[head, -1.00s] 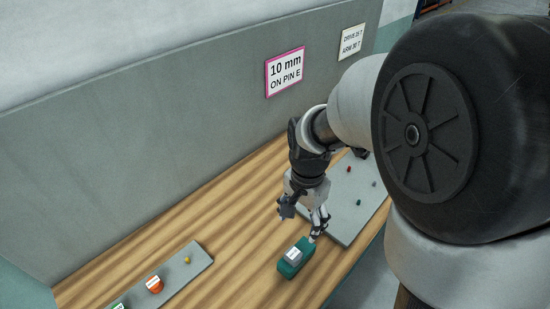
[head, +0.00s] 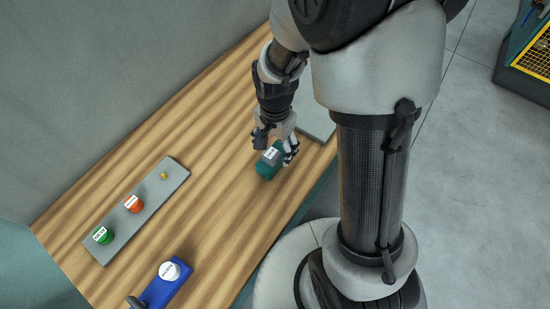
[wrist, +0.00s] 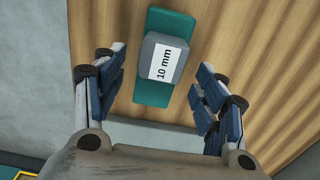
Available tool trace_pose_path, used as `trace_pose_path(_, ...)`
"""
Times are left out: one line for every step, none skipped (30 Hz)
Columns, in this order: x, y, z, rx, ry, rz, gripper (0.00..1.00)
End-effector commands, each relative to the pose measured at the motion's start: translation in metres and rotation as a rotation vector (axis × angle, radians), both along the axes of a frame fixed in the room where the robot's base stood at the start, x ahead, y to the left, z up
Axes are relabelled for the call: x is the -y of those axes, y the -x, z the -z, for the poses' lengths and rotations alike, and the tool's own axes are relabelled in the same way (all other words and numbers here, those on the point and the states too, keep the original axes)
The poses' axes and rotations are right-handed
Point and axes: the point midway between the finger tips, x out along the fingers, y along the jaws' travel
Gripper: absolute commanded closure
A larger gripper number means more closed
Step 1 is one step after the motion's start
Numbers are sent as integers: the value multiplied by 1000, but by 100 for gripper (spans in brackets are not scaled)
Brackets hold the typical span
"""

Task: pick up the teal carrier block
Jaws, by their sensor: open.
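The teal carrier block (head: 265,172) lies on the wooden bench near its front edge. It carries a grey block with a white label, which reads "10 mm" in the wrist view. In the wrist view the teal block (wrist: 153,93) sits between and beyond the two fingers. My gripper (head: 275,150) is open and close above the block, with one finger on each side in the head view. In the wrist view my gripper (wrist: 160,95) has a clear gap on both sides of the block. I cannot tell whether a finger touches it.
A grey strip (head: 152,205) on the bench holds a green, an orange and a small yellow piece. A blue block (head: 165,287) with a white labelled top lies at the bench's near end. A grey plate (head: 318,122) is partly hidden behind my arm. Bare wood (head: 215,190) lies between.

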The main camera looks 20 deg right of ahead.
Motion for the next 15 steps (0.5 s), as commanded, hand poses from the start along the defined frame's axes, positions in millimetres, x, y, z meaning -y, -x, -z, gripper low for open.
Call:
trace_pose_path(0,2,13,-4,0,0,35)
trace_pose_path(-1,2,18,-4,0,0,35)
trace_pose_path(-1,3,25,-4,0,0,35)
trace_pose_path(-1,3,29,-5,0,0,35)
trace_pose_path(-1,3,33,-4,0,0,35)
trace_pose_path(-1,2,37,-3,0,0,35)
trace_pose_path(-1,2,38,-2,0,0,35)
trace_pose_path(-1,2,39,-2,0,0,35)
trace_pose_path(-1,2,39,-1,0,0,35)
trace_pose_path(-1,2,39,-1,0,0,35)
trace_pose_path(-1,2,38,-1,0,0,35)
trace_pose_path(0,2,38,-1,0,0,35)
trace_pose_path(-1,2,38,-1,0,0,35)
trace_pose_path(-1,2,38,-1,0,0,36)
trace_pose_path(-1,2,37,-1,0,0,38)
